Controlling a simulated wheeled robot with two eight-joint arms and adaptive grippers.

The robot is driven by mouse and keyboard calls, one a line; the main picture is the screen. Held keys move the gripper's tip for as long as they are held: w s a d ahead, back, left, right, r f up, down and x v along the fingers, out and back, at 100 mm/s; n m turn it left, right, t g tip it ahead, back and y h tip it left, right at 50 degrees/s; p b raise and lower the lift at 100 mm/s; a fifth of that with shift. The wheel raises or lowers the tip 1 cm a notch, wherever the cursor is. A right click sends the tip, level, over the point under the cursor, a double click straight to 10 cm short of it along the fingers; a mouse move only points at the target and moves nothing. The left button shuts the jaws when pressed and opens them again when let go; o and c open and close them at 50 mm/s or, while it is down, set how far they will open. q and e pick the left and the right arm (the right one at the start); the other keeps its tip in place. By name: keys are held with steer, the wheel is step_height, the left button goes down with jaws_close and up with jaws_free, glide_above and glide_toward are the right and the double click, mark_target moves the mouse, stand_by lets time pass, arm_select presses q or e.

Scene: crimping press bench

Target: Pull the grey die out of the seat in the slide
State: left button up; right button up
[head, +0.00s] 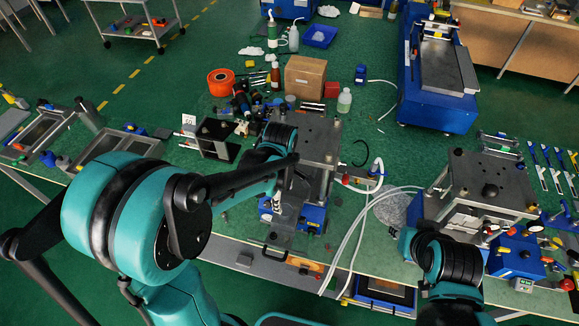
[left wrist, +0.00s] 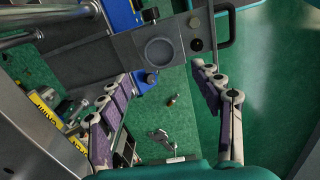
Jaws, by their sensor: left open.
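The slide (head: 276,240) is a grey plate sticking out of the front of the middle press (head: 310,135), with a dark handle at its near end. In the left wrist view the slide (left wrist: 125,48) shows a round grey disc, which looks like the grey die (left wrist: 160,52) flush in its seat. A dark knob or hole lies beside it, toward the handle. My left gripper (left wrist: 162,76) is open and empty, its fingers spread on either side of the die's line and apart from it. In the head view the left gripper (head: 279,203) is over the slide, partly hidden by my arm.
A second press (head: 485,190) stands to the right, with pale hoses between the two. A cardboard box (head: 305,76), bottles and an orange roll (head: 221,82) lie behind. Metal trays (head: 110,147) are at left. Press columns crowd the gripper's left side in the left wrist view.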

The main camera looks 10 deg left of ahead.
mark_target(284, 210)
arm_select(q)
steer(key=shift+w+f+n, duration=0.3)
steer(key=shift+w+f, duration=0.05)
steer(key=shift+f, duration=0.35)
steer(key=shift+s+d+f, duration=0.1)
steer(key=shift+s+f, duration=0.1)
steer(key=shift+s+f+b, duration=0.2)
steer(key=shift+f+b, duration=0.05)
steer(key=shift+f, duration=0.3)
steer(key=shift+s+f+b, duration=0.15)
steer(key=shift+f+b, duration=0.05)
steer(key=shift+f, duration=0.35)
steer(key=f, duration=0.3)
steer(key=shift+w+f, duration=0.3)
steer(key=shift+f, duration=0.1)
steer(key=shift+s+f+b, duration=0.15)
steer(key=shift+f+b, duration=0.15)
steer(key=shift+f, duration=0.15)
arm_select(e)
steer(key=shift+s+f, duration=0.25)
steer(key=shift+f, duration=0.55)
